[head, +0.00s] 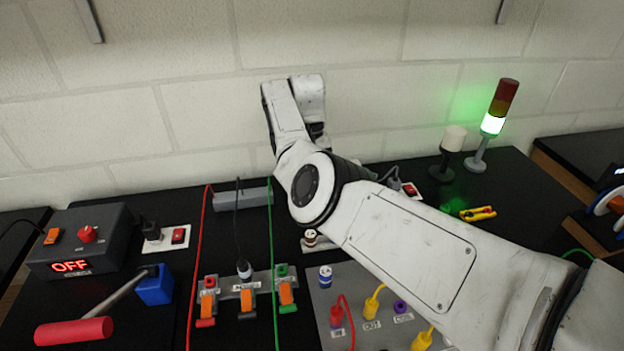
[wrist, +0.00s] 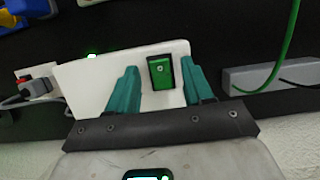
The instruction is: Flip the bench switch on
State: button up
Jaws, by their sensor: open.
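In the wrist view a green rocker switch (wrist: 161,73), looking lit, sits on a white plate (wrist: 88,80). My gripper (wrist: 159,68) is open, with its two teal fingers apart on either side of the switch and nothing held between them. The right finger is close to the switch; I cannot tell whether either finger touches it or the plate. In the head view my arm hides this switch and the fingers. A stack light (head: 492,124) at the back right glows green at its bottom segment.

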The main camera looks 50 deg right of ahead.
jog(key=v, duration=1)
jog(key=shift+b, duration=0.3)
